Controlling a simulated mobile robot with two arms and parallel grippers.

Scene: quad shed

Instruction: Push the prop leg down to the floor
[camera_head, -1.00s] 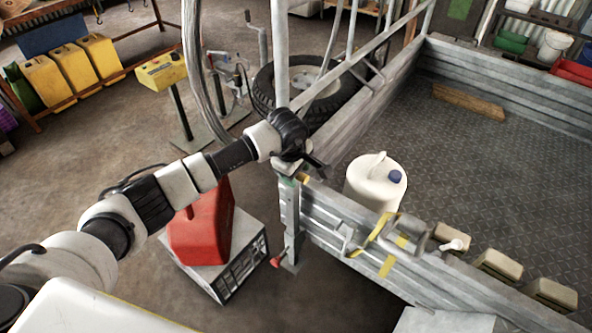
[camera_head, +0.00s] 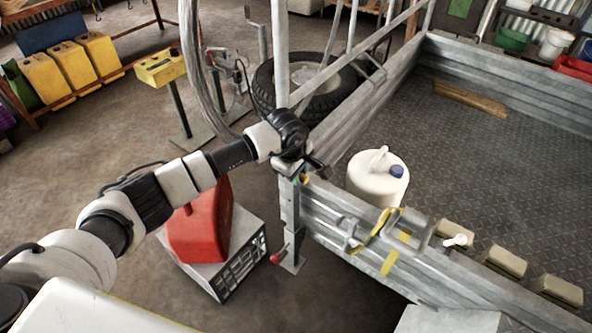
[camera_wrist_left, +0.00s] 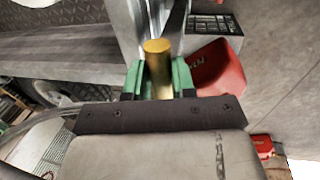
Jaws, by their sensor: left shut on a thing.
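The prop leg (camera_head: 291,230) is a grey upright metal leg at the near corner of the trailer, with a flat foot at its bottom. A red handle (camera_head: 280,256) sits low beside it. My left gripper (camera_head: 296,180) is at the top of the leg, by the corner of the trailer's side. In the left wrist view its green-padded fingers (camera_wrist_left: 158,80) are shut on a brass-coloured round pin (camera_wrist_left: 158,66). How the pin joins the leg is hidden, and I cannot tell whether the foot touches the floor. My right gripper is not in view.
A red fuel can (camera_head: 201,228) stands on a grey box (camera_head: 235,262) left of the leg. The ribbed trailer side (camera_head: 335,217) is at right, with a white container (camera_head: 378,184) behind it. A spare wheel (camera_head: 310,84) and yellow-topped stand (camera_head: 161,70) are farther back.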

